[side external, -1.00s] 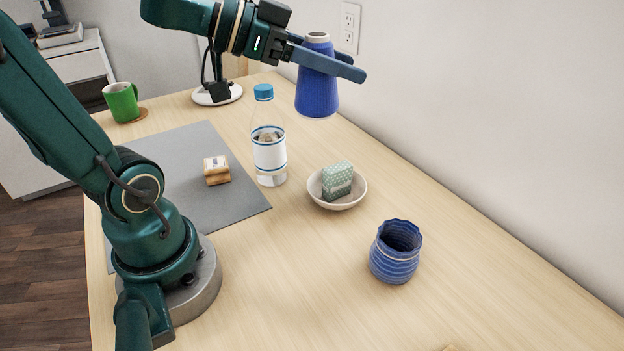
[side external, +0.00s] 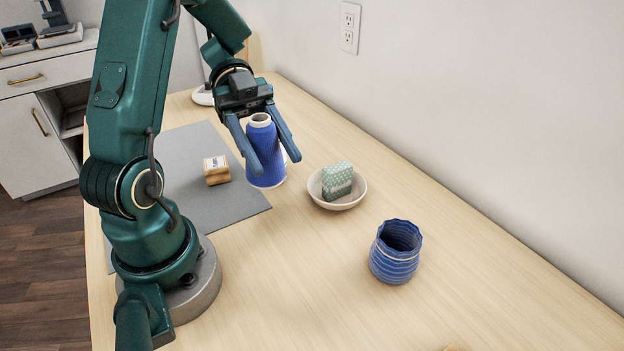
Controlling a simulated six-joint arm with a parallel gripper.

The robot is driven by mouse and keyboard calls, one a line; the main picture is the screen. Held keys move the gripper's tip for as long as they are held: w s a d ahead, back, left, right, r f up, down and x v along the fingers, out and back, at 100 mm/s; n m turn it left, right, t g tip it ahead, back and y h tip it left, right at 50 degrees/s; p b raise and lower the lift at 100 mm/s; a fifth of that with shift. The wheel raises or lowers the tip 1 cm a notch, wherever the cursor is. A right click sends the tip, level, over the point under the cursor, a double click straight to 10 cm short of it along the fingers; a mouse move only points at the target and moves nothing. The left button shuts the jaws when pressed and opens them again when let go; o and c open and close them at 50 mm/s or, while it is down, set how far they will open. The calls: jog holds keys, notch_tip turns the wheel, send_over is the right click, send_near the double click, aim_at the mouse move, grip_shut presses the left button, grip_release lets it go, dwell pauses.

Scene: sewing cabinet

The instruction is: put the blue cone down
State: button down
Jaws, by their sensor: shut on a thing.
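The blue cone (side external: 265,153), a ribbed thread cone with a pale top, is upright between the two fingers of my gripper (side external: 269,161). My gripper is shut on it, one finger on each side.
A white bowl (side external: 322,201) holding a green patterned block (side external: 337,180) stands right of the cone. A blue ribbed cup (side external: 394,262) is nearer. A small wooden block (side external: 216,170) sits on the grey mat (side external: 225,213). The table's front middle is clear.

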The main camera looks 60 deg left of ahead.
jog(key=shift+d+f, duration=0.1)
jog(key=shift+f, duration=0.3)
jog(key=shift+s+d+f, duration=0.15)
jog(key=shift+d+f, duration=2.55)
jog(key=shift+d, duration=0.1)
jog(key=shift+s+d+f, duration=0.15)
jog(key=shift+d+f, duration=2.5)
jog(key=shift+d, duration=0.1)
jog(key=shift+c, duration=1.1)
grip_release()
jog(key=shift+f, duration=0.1)
